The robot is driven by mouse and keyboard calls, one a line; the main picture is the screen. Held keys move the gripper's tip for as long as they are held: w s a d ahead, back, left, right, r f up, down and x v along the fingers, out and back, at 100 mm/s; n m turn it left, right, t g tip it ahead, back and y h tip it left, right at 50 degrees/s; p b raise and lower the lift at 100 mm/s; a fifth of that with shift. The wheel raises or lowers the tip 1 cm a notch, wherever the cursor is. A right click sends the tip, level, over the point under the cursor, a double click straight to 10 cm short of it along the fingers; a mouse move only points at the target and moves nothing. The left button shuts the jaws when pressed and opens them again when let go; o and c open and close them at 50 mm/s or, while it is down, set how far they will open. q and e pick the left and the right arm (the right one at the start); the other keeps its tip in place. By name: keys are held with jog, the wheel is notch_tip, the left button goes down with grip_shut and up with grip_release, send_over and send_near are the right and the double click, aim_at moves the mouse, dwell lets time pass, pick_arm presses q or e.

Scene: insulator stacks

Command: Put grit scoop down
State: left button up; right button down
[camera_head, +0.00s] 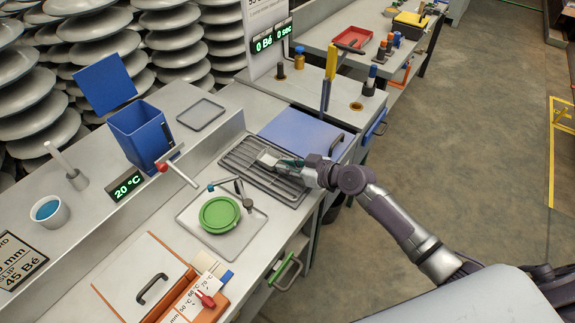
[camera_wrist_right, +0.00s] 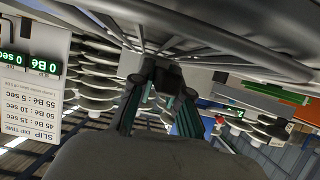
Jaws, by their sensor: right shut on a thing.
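The grit scoop (camera_head: 267,157) looks like a small grey metal piece at the tip of my right gripper (camera_head: 297,167). It is over the dark slatted rack (camera_head: 240,160) on the bench. My right gripper is shut on it and hides its handle. I cannot tell whether the scoop touches the slats. In the right wrist view the teal-padded fingers of the right gripper (camera_wrist_right: 157,105) are close under the bars of the rack (camera_wrist_right: 230,45); the scoop is hard to make out there. My left gripper is not in view.
A blue panel (camera_head: 300,132) lies behind the rack. A green round dish (camera_head: 219,214) sits on a tray in front of it. An open blue bin (camera_head: 140,133) and a small empty tray (camera_head: 201,114) stand on the left ledge. A temperature display (camera_head: 127,186) is nearby.

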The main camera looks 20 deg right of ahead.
jog(key=shift+f, duration=0.2)
jog(key=c, duration=1.1)
grip_release()
jog(key=shift+c, duration=0.2)
jog(key=shift+r, duration=0.2)
jog(key=shift+s+d+r, duration=0.1)
jog(key=b+v, duration=0.1)
jog(key=v, duration=0.9)
jog(key=shift+s+d+b, duration=0.3)
jog(key=shift+s, duration=0.05)
jog(key=shift+s+d+r, duration=0.2)
jog(key=shift+s+r, duration=0.1)
